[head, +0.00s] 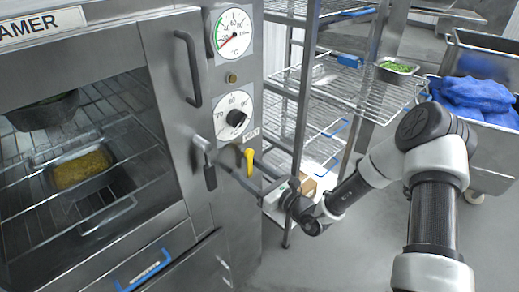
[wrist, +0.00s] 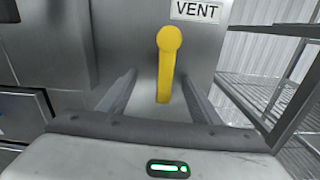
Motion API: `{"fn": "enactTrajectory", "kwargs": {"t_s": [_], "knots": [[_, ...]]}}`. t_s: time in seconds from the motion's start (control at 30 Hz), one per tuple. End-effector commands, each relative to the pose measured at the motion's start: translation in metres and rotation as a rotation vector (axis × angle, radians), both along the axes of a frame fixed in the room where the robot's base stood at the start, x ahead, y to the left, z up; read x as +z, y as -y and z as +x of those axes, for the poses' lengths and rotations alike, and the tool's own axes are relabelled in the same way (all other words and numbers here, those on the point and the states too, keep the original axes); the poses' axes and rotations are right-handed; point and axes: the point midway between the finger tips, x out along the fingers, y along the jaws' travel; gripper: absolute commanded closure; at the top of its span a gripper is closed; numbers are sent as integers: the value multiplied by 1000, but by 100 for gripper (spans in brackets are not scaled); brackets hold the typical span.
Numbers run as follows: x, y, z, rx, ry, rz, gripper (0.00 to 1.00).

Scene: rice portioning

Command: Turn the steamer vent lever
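The yellow vent lever (head: 249,160) is on the steamer's front panel, below the dials. In the wrist view the lever (wrist: 167,70) stands near vertical, with its round end at the top and its bar running down, under a label (wrist: 197,11) reading VENT. My gripper (wrist: 160,80) is open, with one finger on each side of the lever's bar. Gaps show between the bar and both fingers. In the head view my gripper (head: 247,166) reaches the panel from the right. Whether the fingertips touch the panel is unclear.
The steamer's door handle (head: 188,70) and black-gripped latch (head: 207,165) are left of the lever. Behind the glass is a pan of yellow food (head: 82,170). A wire rack (head: 345,85) stands right of the panel, with a pan of green food (head: 397,68). Blue cloths (head: 478,92) fill a metal bin.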

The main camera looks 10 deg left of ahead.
Motion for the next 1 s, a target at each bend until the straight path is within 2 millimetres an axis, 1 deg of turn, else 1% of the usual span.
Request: {"fn": "enactTrajectory", "kwargs": {"t_s": [0.03, 0.1, 0.37, 0.47, 1.0], "knots": [[0, 1, 1, -1, 1, -1, 33], [0, 1, 1, -2, 2, -1, 22], [0, 1, 1, -3, 3, -1, 22], [1, 5, -1, -4, 3, -3, 22], [1, 48, -34, -6, 1, -2, 22]]}}
